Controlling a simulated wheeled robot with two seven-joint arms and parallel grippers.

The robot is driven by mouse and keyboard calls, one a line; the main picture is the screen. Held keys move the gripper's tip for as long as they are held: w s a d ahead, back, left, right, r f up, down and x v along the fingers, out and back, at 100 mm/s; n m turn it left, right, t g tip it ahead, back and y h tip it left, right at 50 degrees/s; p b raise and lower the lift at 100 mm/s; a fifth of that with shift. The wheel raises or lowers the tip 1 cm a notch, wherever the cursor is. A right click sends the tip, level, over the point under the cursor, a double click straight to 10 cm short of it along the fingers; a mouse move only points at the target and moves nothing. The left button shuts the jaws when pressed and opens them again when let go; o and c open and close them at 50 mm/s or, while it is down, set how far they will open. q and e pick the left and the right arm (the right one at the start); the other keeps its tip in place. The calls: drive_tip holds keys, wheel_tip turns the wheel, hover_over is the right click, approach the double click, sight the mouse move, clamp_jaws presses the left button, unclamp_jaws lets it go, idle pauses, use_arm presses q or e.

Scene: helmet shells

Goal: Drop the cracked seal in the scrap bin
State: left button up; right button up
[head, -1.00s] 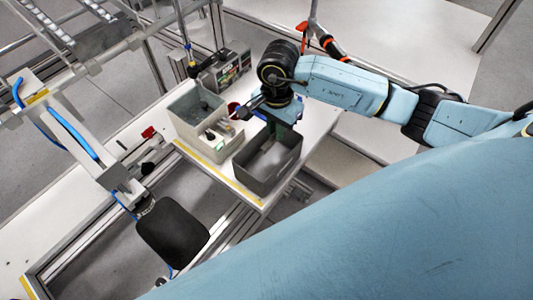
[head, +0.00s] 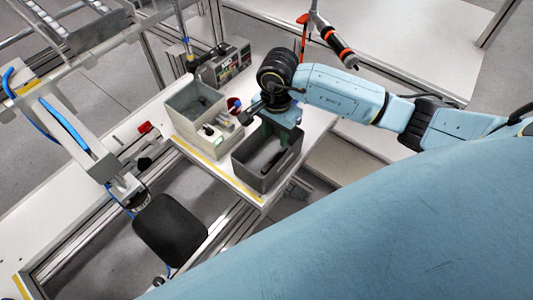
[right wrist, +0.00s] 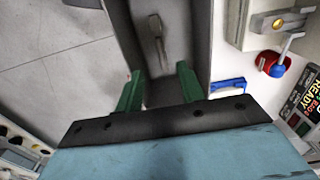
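A dark grey open bin (head: 240,172) stands at the table's front right corner; it also shows in the right wrist view (right wrist: 203,40). A slim grey-brown piece with a rounded end (right wrist: 159,38) lies on its floor. It shows as a dark shape in the head view (head: 273,163). I cannot tell whether it is the cracked seal. My right gripper (right wrist: 158,80) is over the bin, its two green fingers apart with nothing between them. It also shows in the head view (head: 280,141), partly hidden by my wrist.
A light grey bin (head: 181,105) and a tray of small parts (head: 205,147) stand just left of the dark bin. A red cup (head: 234,103) and a display box (head: 228,65) are behind. A black stool seat (head: 170,230) is in front.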

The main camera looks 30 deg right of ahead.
wheel_tip(320, 180, up, 13)
drive_tip(key=shift+r+b, duration=0.2)
drive_tip(key=shift+b, duration=0.2)
idle(0.4)
